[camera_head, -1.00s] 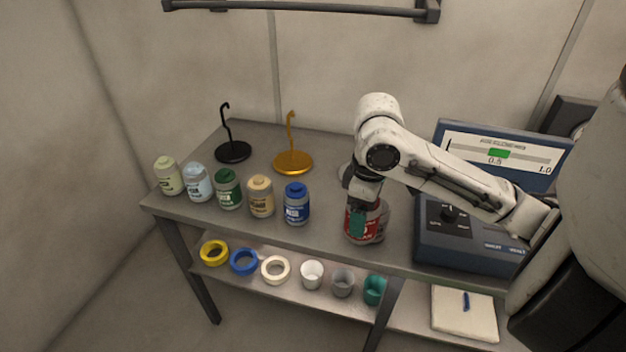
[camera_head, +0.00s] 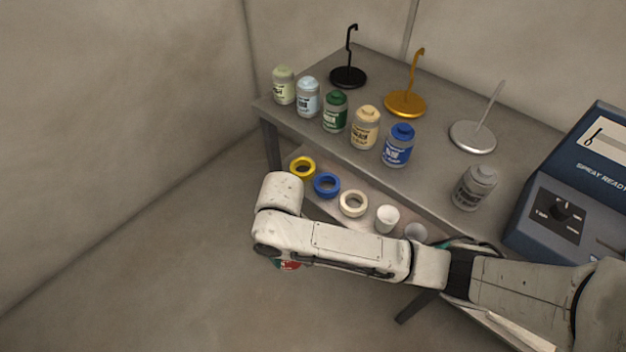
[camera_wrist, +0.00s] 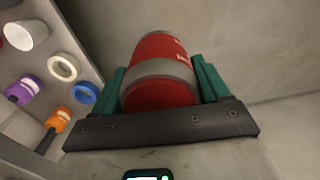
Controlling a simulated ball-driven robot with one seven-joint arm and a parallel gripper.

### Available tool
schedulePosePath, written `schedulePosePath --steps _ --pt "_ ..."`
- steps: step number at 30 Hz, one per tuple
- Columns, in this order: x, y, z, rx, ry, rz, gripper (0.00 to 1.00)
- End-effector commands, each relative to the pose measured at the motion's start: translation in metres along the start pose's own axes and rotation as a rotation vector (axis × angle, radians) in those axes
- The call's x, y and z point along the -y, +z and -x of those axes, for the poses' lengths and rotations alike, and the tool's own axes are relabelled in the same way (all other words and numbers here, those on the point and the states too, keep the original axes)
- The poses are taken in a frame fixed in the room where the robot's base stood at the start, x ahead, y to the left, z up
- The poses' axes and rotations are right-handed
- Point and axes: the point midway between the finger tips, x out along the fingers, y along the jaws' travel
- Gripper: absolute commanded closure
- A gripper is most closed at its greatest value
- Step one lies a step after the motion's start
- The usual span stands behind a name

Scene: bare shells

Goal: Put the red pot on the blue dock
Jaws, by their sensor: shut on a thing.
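The red pot (camera_wrist: 160,92), with a grey band around it, is held between the green fingers of my gripper (camera_wrist: 162,85) in the wrist view. In the head view only a small bit of red and green, the pot (camera_head: 290,265) in my gripper, shows below my arm's end. My arm hides the rest. It is held out in front of the bench, over the floor.
The bench (camera_head: 440,160) carries several pots, including a blue pot (camera_head: 397,146) and a grey pot (camera_head: 474,188), several hooked stands and a blue machine (camera_head: 560,205). Rings, such as the blue ring (camera_head: 326,185), and cups lie on the lower shelf. Floor at left is clear.

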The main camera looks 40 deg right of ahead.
Motion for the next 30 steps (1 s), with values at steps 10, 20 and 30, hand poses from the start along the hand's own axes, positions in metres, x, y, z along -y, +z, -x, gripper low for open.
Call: schedulePosePath --steps 10,20,30 --pt "0.015 -0.017 -0.008 -0.017 0.004 0.011 0.68" --pt "0.012 -0.013 -0.009 -0.005 0.007 0.005 0.68" --pt "0.014 -0.012 -0.054 -0.001 0.000 0.001 0.68"
